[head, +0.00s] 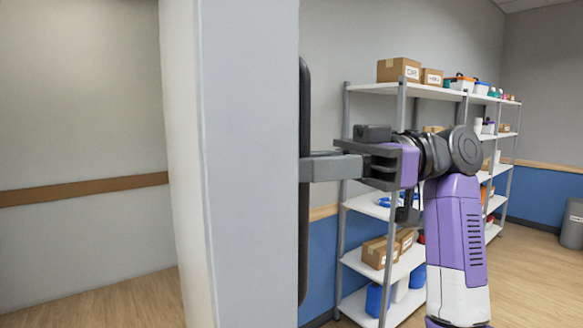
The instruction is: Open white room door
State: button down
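The white door (249,160) stands in the middle of the head view, seen nearly edge-on, with its pale edge toward me. A long black vertical handle (304,100) runs along its right side. My gripper (312,168) points left at the handle's middle height. Its grey fingers overlap the handle in the picture and cover a short part of it. The fingers overlap each other from this side, so I cannot tell whether they are closed on the handle or only around or beside it.
A white metal shelf unit (374,207) with boxes and bins stands behind my arm on the right. A grey bin (573,224) is at the far right. Left of the door are a bare wall with a brown rail (85,189) and open wooden floor (110,303).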

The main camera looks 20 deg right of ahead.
jog(key=shift+r, duration=0.2)
jog(key=c, duration=1.3)
grip_release()
jog(key=shift+f, duration=0.1)
jog(key=shift+o, duration=0.2)
jog(key=shift+d, duration=0.1)
jog(key=d+b, duration=0.1)
jog(key=d, duration=0.6)
jog(key=shift+d, duration=0.35)
jog(key=shift+w, duration=0.1)
